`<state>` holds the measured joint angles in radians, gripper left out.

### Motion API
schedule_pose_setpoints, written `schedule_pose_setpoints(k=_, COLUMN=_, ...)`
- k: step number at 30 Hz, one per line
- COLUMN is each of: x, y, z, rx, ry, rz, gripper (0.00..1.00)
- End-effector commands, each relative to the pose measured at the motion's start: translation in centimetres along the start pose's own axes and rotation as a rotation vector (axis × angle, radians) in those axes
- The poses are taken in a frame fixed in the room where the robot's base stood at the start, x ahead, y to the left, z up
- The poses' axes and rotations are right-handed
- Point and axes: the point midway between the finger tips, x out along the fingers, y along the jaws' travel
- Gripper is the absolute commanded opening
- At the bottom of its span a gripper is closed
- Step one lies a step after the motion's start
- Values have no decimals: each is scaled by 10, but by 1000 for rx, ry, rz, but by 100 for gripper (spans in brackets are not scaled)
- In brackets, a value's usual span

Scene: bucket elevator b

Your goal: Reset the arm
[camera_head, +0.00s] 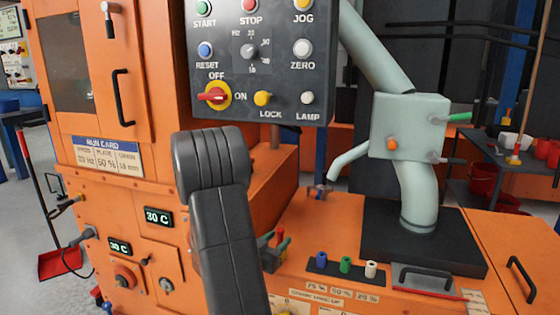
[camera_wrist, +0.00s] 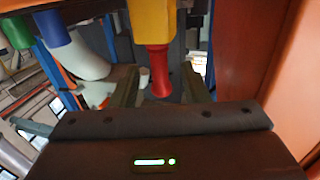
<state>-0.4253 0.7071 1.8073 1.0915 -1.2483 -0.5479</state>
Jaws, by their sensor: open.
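My arm (camera_head: 222,220) rises dark grey in the middle of the head view, in front of the orange machine. My gripper (camera_wrist: 162,90) shows in the wrist view with its two dark fingers apart. A red handle-like part (camera_wrist: 161,75) below a yellow block (camera_wrist: 151,22) shows between the fingers in the picture. I cannot tell its distance or whether a finger touches it. In the head view, a grey-green and red piece (camera_head: 273,252) shows just right of my arm; its link to the gripper is unclear.
A control panel (camera_head: 262,60) with buttons and a red switch hangs above my arm. Blue, green and white plugs (camera_head: 345,265) stand on the orange deck to the right. A pale pipe with a box (camera_head: 410,125) stands behind them. An orange surface (camera_wrist: 290,80) is close at right in the wrist view.

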Motion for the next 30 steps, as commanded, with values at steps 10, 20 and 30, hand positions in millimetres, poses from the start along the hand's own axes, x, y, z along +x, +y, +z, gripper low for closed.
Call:
schedule_pose_setpoints(k=10, x=41, y=0, z=0, rx=1, ry=1, rz=1, gripper=41)
schedule_pose_setpoints(k=20, x=39, y=0, z=-3, rx=0, ry=0, rz=0, gripper=41)
schedule_pose_setpoints(k=30, x=42, y=1, z=-17, rx=26, ry=7, rz=-12, gripper=41)
